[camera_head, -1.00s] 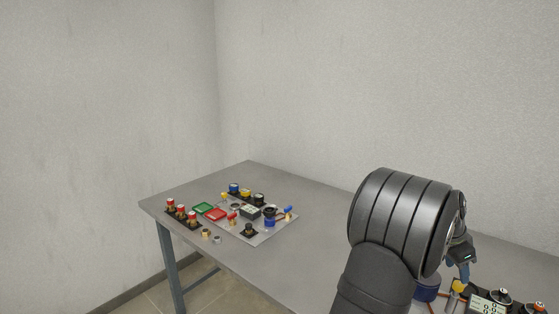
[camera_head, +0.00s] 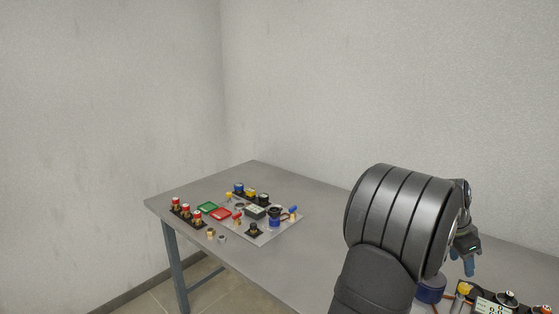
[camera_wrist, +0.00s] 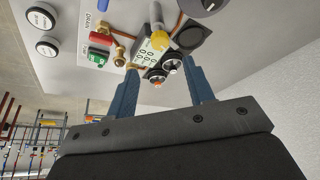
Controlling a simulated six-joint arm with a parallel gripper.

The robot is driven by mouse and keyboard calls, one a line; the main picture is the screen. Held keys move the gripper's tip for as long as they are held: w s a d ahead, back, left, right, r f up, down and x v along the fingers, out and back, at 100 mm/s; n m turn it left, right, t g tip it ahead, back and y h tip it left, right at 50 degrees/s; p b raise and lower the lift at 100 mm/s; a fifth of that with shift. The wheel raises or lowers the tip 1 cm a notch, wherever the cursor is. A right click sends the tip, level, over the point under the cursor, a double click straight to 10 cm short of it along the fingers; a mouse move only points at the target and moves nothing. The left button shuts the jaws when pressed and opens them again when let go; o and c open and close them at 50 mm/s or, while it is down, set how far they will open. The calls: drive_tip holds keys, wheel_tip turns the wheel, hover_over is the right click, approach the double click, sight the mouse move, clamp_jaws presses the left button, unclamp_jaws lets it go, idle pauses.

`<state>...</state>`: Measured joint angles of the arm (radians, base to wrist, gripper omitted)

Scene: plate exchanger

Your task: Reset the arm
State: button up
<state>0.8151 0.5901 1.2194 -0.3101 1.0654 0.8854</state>
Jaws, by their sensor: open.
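My gripper (camera_head: 468,262) is at the right of the head view, partly hidden behind my dark arm, with its blue fingers pointing down. In the wrist view its two blue fingers (camera_wrist: 161,62) stand apart with nothing held between them. Beyond the fingertips is a panel (camera_wrist: 140,15) with a yellow-capped part (camera_wrist: 185,38), a small display (camera_wrist: 150,48) and black-and-silver knobs (camera_wrist: 168,66). In the head view a yellow part (camera_head: 463,289) and a display (camera_head: 490,305) show just below the gripper.
A grey table (camera_head: 330,215) carries, at its left, a plate (camera_head: 262,238) with coloured knobs and fittings. The table middle is clear. A blue cylinder (camera_head: 431,290) is near my arm.

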sight(465, 286)
drive_tip(key=x, duration=0.8)
drive_tip(key=shift+s+d+f, duration=0.1)
drive_tip(key=shift+d+f, duration=0.05)
drive_tip(key=shift+f, duration=0.2)
drive_tip(key=shift+d+f, duration=0.15)
drive_tip(key=shift+f, duration=0.05)
drive_tip(key=shift+r+n, duration=0.1)
drive_tip(key=shift+n, duration=0.4)
drive_tip(key=shift+s+n+t+y, duration=0.15)
drive_tip(key=shift+n+t, duration=0.3)
drive_tip(key=shift+n, duration=0.7)
drive_tip(key=shift+n+t+y, duration=0.2)
drive_tip(key=shift+n+t, duration=0.3)
drive_tip(key=shift+n, duration=0.6)
drive_tip(key=shift+s+n+t+y, duration=0.15)
drive_tip(key=shift+n+t, duration=0.3)
drive_tip(key=shift+n, duration=0.7)
drive_tip(key=shift+d+n+t+y, duration=0.1)
drive_tip(key=shift+n+t+y, duration=0.3)
drive_tip(key=shift+n, duration=1.2)
drive_tip(key=shift+d+n+t+y, duration=0.1)
drive_tip(key=shift+n+t+y, duration=0.4)
drive_tip(key=shift+n, duration=1.5)
drive_tip(key=shift+c, duration=0.3)
